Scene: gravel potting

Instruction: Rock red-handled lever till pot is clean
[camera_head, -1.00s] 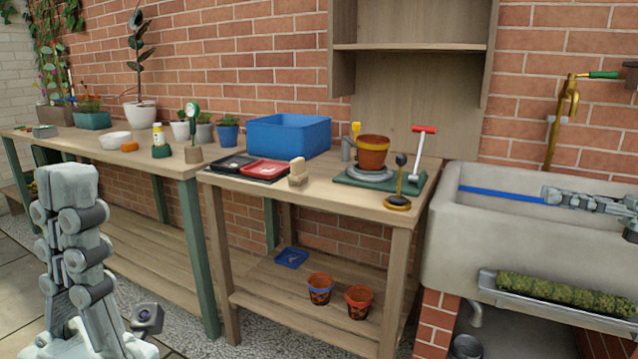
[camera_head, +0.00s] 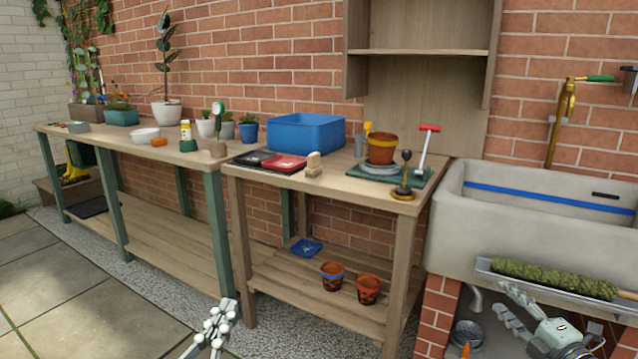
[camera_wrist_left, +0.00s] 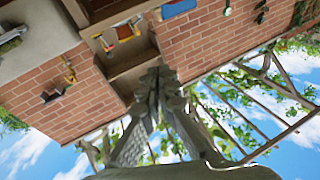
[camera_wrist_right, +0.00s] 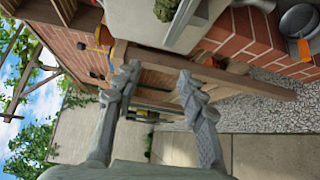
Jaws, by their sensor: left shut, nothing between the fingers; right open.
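The red-handled lever (camera_head: 427,142) stands upright at the back right of a green base (camera_head: 424,181) on the near bench. Whether the pot is dirty is too small to tell. My left gripper (camera_head: 222,312) is low in front of the benches, shut and empty, well away from the lever. My right gripper (camera_head: 514,309) is low in front of the sink, open and empty; its two fingers are spread in the right wrist view (camera_wrist_right: 158,82).
A black-knobbed tool (camera_head: 404,176) stands at the bench's front right. A wooden-handled brush (camera_head: 314,165), red and black trays (camera_head: 285,163) and a blue bin (camera_head: 300,134) are to the left. The sink (camera_head: 540,222) borders the bench on the right. Two pots stand on the lower shelf.

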